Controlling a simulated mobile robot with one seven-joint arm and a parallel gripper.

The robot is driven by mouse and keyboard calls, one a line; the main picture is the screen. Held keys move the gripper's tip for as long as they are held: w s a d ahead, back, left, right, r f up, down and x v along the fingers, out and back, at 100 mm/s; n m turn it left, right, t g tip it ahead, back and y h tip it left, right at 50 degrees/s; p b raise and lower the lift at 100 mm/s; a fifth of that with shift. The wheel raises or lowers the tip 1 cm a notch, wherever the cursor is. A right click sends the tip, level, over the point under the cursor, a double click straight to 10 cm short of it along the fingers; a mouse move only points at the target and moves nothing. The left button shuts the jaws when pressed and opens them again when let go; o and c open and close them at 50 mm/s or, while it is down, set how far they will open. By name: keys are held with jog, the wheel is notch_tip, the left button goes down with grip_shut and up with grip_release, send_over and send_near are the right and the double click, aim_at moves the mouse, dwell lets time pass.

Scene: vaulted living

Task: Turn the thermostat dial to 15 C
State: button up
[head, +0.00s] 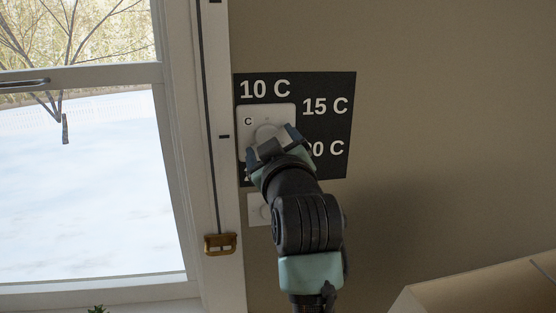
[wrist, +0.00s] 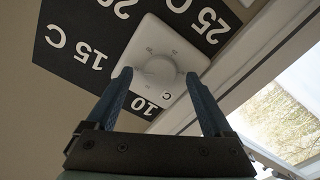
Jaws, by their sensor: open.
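The thermostat is a white square plate (head: 285,110) with a round white dial (head: 268,132), on a black wall panel (head: 335,88) lettered 10 C, 15 C and 20 C; a 25 C label also shows in the wrist view. The 15 C label (head: 325,106) is right of the plate in the head view and at left in the wrist view (wrist: 76,47). My gripper (wrist: 158,74) is open, its two dark blue fingers on either side of the dial (wrist: 158,70) as the wrist camera sees it. Contact cannot be told. No clear pointer mark on the dial can be made out.
A window frame (head: 222,190) with a brass latch (head: 220,244) stands just left of the panel. A smaller white plate (head: 257,210) is on the wall below it, partly behind my arm. A tan, box-like piece (head: 485,287) is at lower right. The wall to the right is bare.

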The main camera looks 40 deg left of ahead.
jog(key=b+v, duration=0.2)
jog(key=v, duration=1)
jog(key=shift+w, duration=0.1)
